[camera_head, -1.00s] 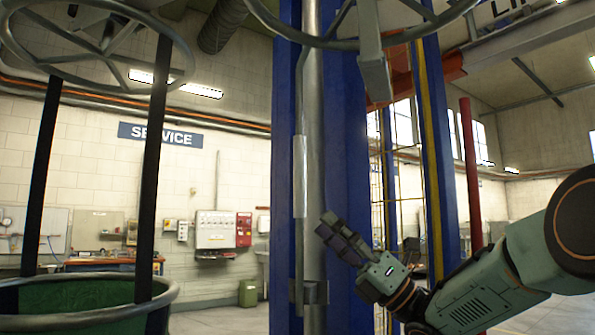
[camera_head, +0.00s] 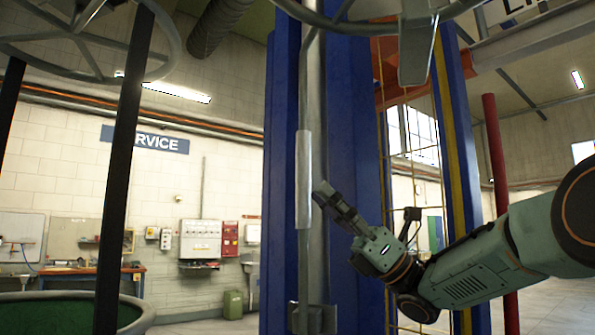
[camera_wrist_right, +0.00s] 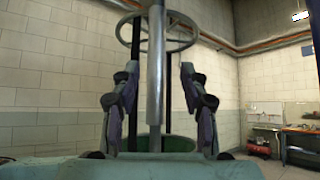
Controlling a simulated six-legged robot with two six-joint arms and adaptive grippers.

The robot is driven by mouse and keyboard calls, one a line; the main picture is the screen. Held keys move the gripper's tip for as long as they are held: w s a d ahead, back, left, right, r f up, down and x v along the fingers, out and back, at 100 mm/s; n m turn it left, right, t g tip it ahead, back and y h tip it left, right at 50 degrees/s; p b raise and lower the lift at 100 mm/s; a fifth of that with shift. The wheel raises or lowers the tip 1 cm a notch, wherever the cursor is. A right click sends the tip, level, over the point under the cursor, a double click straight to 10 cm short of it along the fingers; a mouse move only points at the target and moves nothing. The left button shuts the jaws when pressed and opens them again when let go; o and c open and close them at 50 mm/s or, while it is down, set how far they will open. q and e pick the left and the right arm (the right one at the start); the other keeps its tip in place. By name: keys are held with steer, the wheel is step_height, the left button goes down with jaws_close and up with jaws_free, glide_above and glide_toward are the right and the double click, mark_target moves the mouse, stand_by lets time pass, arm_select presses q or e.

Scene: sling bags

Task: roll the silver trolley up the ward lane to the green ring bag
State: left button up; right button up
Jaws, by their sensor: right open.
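A thin silver rod with a thicker bright sleeve (camera_head: 303,180) hangs upright in front of a blue column; I take it as part of the silver trolley, whose top is out of frame. My right gripper (camera_head: 328,196) is open beside the sleeve's lower half, its jaws pointing at it. In the right wrist view the sleeve (camera_wrist_right: 155,75) stands upright between the two spread fingers; contact cannot be told. The green ring bag (camera_head: 70,310) is at lower left, its grey rim hung by black straps from a spoked ring (camera_head: 75,40). My left gripper is out of view.
The blue column (camera_head: 348,120) stands close behind the rod. A grey bracket (camera_head: 415,45) hangs at the top. A red post (camera_head: 495,170) stands behind my right arm. A workbench (camera_head: 75,272) and wall boxes (camera_head: 200,240) are far back.

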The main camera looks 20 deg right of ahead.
steer(key=x, duration=0.2)
steer(key=p+x, duration=0.1)
steer(key=x, duration=0.3)
steer(key=shift+s+a+r+p, duration=0.15)
steer(key=shift+s+r+p, duration=0.15)
steer(key=shift+w+a, duration=0.1)
steer(key=shift+d, duration=0.35)
steer(key=shift+a, duration=0.3)
steer(key=c, duration=0.6)
steer(key=shift+d, duration=0.2)
jaws_close()
